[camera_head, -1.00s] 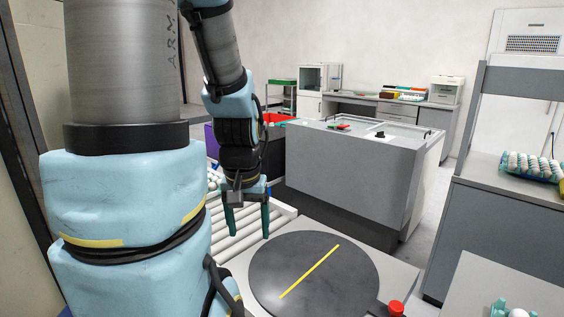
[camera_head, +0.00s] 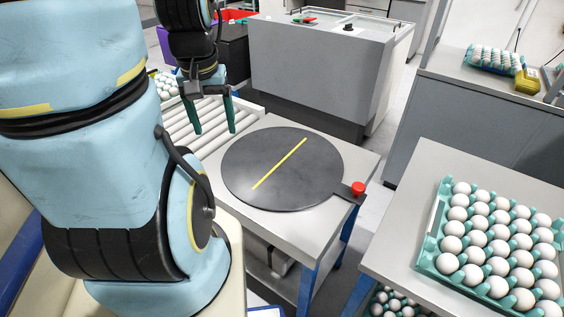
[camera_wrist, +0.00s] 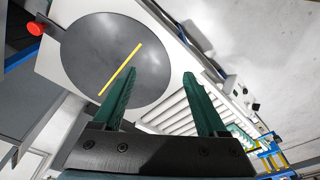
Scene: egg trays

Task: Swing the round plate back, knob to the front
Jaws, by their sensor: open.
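The round plate (camera_head: 255,165) is a dark grey disc with a yellow stripe across it, lying flat on a light table. Its red knob (camera_head: 358,188) sits on a short dark arm at the plate's right edge in the head view. The plate (camera_wrist: 85,60) and knob (camera_wrist: 36,29) also show in the wrist view, the knob at the upper left. My gripper (camera_head: 213,132) is above the rollers, left of the plate, fingers pointing down, open and empty. Its green fingers (camera_wrist: 160,100) are apart in the wrist view, on the side of the plate away from the knob.
A roller conveyor (camera_head: 180,122) adjoins the table at the left. A table at right holds a green tray (camera_head: 428,262) of white eggs. A grey cabinet (camera_head: 310,75) stands behind. More eggs sit in a tray on the grey counter (camera_head: 440,85) at the back right.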

